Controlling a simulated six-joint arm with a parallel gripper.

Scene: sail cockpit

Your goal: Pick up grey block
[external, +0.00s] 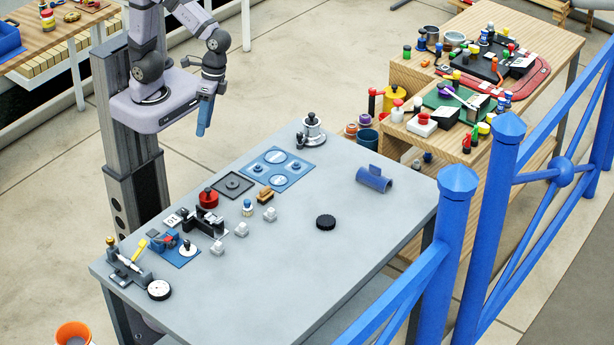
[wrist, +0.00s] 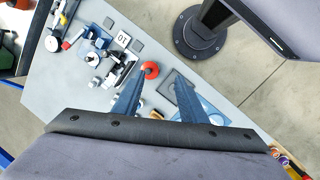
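Several small light-grey blocks stand on the grey table (external: 350,270): one near the middle (external: 270,213), one closer to the front (external: 241,229), and one further left (external: 217,248). I cannot tell which one the task means. My gripper (external: 205,118) hangs high above and behind the table's back edge, pointing down, well apart from the blocks. In the wrist view its two blue fingers (wrist: 158,92) are spread with nothing held between them. Small pale pieces show left of the fingers there, partly hidden by the left finger.
Near the blocks are a red knob (external: 208,198), a brown block (external: 266,197), a dark square plate (external: 232,185) and a blue panel (external: 278,168). A black disc (external: 326,222) and a blue curved part (external: 374,179) lie to the right. The table's front right is clear.

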